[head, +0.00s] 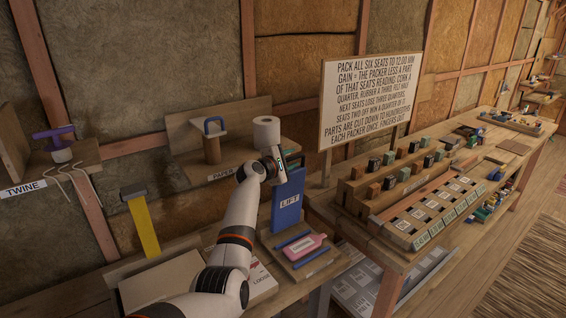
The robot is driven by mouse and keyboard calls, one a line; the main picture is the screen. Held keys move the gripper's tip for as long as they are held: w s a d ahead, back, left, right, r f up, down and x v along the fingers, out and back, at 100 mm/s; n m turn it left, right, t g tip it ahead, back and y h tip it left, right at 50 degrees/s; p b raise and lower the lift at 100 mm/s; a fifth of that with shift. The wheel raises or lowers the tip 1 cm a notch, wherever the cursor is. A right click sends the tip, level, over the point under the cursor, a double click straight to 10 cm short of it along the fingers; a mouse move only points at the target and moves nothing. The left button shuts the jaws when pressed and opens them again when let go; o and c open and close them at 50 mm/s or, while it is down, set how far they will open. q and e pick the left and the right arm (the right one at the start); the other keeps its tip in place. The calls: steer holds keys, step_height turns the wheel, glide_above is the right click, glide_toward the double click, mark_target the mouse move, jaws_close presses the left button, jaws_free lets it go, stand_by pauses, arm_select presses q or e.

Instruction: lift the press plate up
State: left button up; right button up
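A blue upright plate (287,217) with a white label reading LIFT stands at the back of a small wooden board (326,262) on the bench. I take it as the press plate. My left arm reaches up from the bottom, and my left gripper (284,160) is at the plate's upper end. My arm's hand hides part of the fingers and the plate's top, so I cannot tell whether they touch or how the fingers stand. On the board in front lie a pink labelled piece (304,246) and two blue bars. My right gripper is out of view.
A shelf behind holds a white roll (266,132) and a wooden post with a blue handle (213,139). A sign (368,95) stands right, behind a bench with racks of blocks (428,210). A yellow strip (143,225) and an open box (160,285) are left.

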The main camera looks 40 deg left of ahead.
arm_select(q)
steer(key=s+r+b, duration=0.1)
steer(key=s+r, duration=0.1)
steer(key=s, duration=0.9)
steer(key=shift+s, duration=0.35)
